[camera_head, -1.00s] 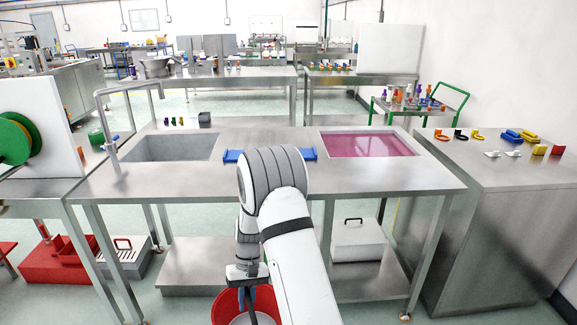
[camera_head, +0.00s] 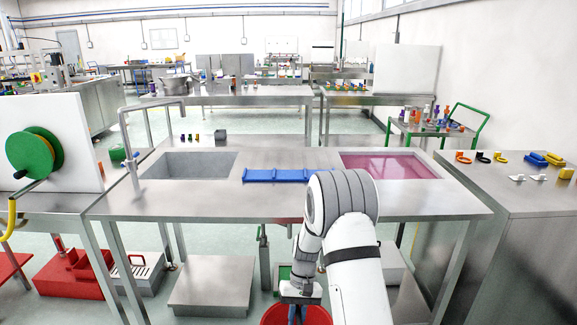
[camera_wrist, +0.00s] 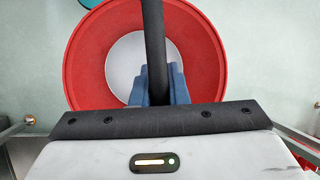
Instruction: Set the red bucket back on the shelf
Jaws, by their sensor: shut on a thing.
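The red bucket (camera_head: 320,316) hangs at the bottom edge of the head view, mostly cut off, in front of the steel bench. My gripper (camera_head: 298,312) is above it, with blue fingers pointing down into its opening. In the wrist view the bucket (camera_wrist: 84,70) shows as a round red rim around a pale inside. A dark handle bar (camera_wrist: 153,40) crosses it, and my blue gripper fingers (camera_wrist: 153,86) are shut on this bar. A low steel shelf (camera_head: 212,285) shows under the bench's left half. My arm hides part of the right side.
The steel bench (camera_head: 270,205) stands ahead, with a grey sink and a pink basin. Bench legs stand near the shelf. A red toolbox (camera_head: 72,275) and a grey box (camera_head: 140,275) are on the floor at left. The visible left shelf surface is bare.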

